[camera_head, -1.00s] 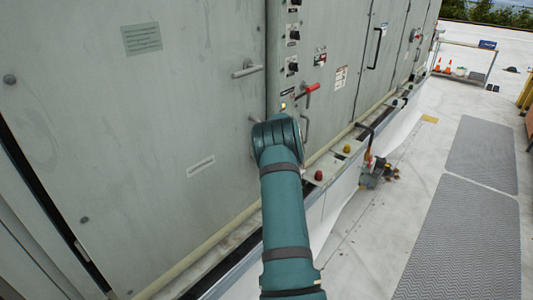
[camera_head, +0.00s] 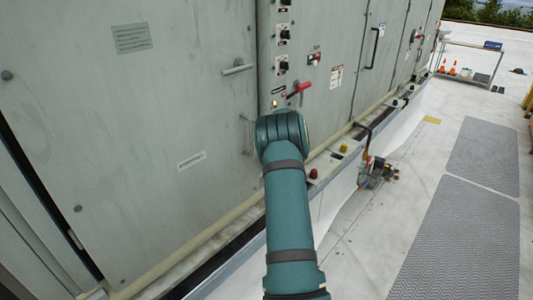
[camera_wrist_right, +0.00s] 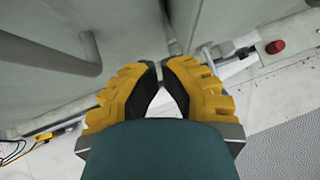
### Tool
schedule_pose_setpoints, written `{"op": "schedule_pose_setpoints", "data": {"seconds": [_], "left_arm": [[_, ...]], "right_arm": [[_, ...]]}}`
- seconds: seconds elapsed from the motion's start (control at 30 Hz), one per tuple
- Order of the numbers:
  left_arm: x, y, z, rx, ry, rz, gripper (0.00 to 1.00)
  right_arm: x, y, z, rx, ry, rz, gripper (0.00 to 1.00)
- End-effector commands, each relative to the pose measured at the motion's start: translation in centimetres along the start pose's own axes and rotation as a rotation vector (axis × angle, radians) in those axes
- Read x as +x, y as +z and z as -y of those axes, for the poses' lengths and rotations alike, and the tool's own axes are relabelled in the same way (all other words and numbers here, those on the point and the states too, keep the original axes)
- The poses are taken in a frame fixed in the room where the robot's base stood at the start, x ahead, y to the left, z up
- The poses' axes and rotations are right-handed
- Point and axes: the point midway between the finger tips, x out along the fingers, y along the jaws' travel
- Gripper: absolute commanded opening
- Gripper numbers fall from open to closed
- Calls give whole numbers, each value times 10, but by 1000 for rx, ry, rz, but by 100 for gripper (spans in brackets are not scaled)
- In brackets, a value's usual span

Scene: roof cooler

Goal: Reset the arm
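My right arm (camera_head: 288,215), teal with dark bands, reaches up from the bottom of the head view toward the grey cabinet. Its wrist end hides the right gripper there. In the right wrist view the yellow-and-black right gripper (camera_wrist_right: 160,72) has its fingertips together in front of the cabinet, with no object visible between them. A grey door handle (camera_wrist_right: 75,60) shows left of the fingers, apart from them. My left arm and gripper are in neither view.
The cabinet door (camera_head: 140,110) fills the left. A door handle (camera_head: 238,67), a red lever (camera_head: 299,89) and black knobs (camera_head: 282,68) are near the arm. A red button (camera_head: 313,174) sits on the ledge. Grey mats (camera_head: 455,235) lie on open floor at the right.

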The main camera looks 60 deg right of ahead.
Motion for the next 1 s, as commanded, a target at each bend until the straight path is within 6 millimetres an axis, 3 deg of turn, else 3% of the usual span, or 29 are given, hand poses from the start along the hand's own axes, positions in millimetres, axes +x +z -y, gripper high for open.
{"op": "schedule_pose_setpoints", "data": {"seconds": [0.03, 0.2, 0.5, 0.83, 0.93, 1.0], "left_arm": [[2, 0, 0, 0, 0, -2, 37], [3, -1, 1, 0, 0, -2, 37], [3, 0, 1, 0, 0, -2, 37], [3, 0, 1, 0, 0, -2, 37], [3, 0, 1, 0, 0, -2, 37], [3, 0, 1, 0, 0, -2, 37]], "right_arm": [[-14, 1, 3, 2, -3, 4, 0], [-47, 0, 10, 1, -2, 0, 0], [-78, -2, 16, 0, -2, -3, 0], [-77, -3, 13, 16, 4, -4, 0], [-61, -10, -7, 106, 36, 1, 0], [-42, -19, -32, 232, 74, 2, 0]]}}
